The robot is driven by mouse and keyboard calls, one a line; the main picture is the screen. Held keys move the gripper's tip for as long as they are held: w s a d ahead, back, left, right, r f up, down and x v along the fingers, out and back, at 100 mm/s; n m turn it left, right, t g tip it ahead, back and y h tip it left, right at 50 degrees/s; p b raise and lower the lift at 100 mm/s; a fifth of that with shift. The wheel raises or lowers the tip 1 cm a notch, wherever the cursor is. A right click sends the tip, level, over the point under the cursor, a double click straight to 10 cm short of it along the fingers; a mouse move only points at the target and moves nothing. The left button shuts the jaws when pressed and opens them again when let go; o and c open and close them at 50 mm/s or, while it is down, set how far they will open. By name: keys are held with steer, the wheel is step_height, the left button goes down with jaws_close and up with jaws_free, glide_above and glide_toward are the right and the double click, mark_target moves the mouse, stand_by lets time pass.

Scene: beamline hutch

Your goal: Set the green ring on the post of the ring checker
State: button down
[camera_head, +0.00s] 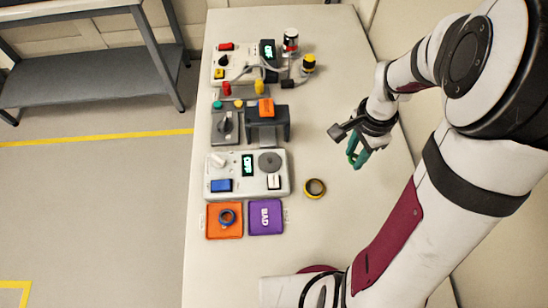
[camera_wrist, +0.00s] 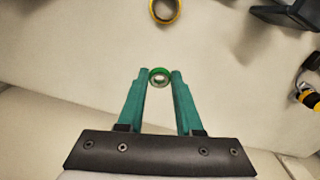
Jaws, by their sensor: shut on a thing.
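My gripper (camera_head: 356,157) has teal fingers and hangs over the right part of the table. In the wrist view my gripper (camera_wrist: 159,77) is shut on the green ring (camera_wrist: 159,71), held between the fingertips. Only a bit of green shows in the head view. The likely ring checker (camera_head: 281,184) is a pale box to the left of my gripper, well apart from it. It has a round grey disc (camera_head: 270,161), a green-lit display (camera_head: 247,166), a white knob, a blue button and a white switch. I cannot make out a post clearly.
A yellow and dark ring (camera_head: 315,188) lies between the box and my gripper. Other devices (camera_head: 235,67) stand at the back left. The table's right side is clear.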

stand_by(0.3)
steer(key=w+a+n, duration=0.3)
steer(key=w+a, duration=0.1)
steer(key=a, duration=0.6)
steer(key=n, duration=0.3)
glide_above(268, 163)
steer(key=shift+f, duration=3.1)
steer(key=shift+f, duration=0.6)
steer(key=c, duration=0.5)
jaws_free()
